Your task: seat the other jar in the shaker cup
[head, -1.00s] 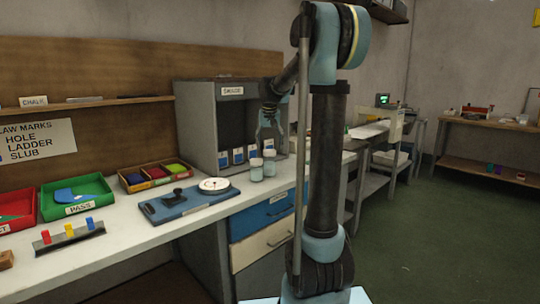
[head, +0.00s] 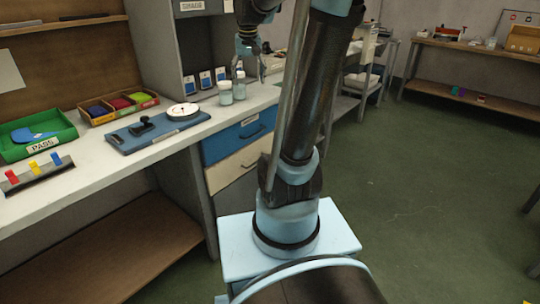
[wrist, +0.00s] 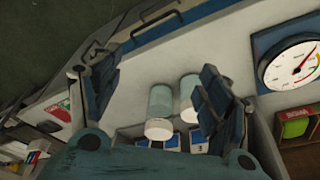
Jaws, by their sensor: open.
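Two pale blue-grey jars with whitish lids stand upright side by side near the bench's right end. The nearer jar (head: 225,93) and the other jar (head: 239,87) show in the head view. My gripper (head: 250,64) is open and empty, close above and beside them. In the wrist view my gripper's fingers (wrist: 160,88) are spread, with one jar (wrist: 161,108) between them in the picture and the second jar (wrist: 188,97) close to the right finger. I cannot tell whether a finger touches a jar. I cannot make out a shaker cup in these frames.
A grey cabinet (head: 187,40) with several blue-and-white cards (head: 205,79) stands behind the jars. A blue board with a round white dial (head: 183,111) lies to their left. Open green floor (head: 410,180) lies to the right.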

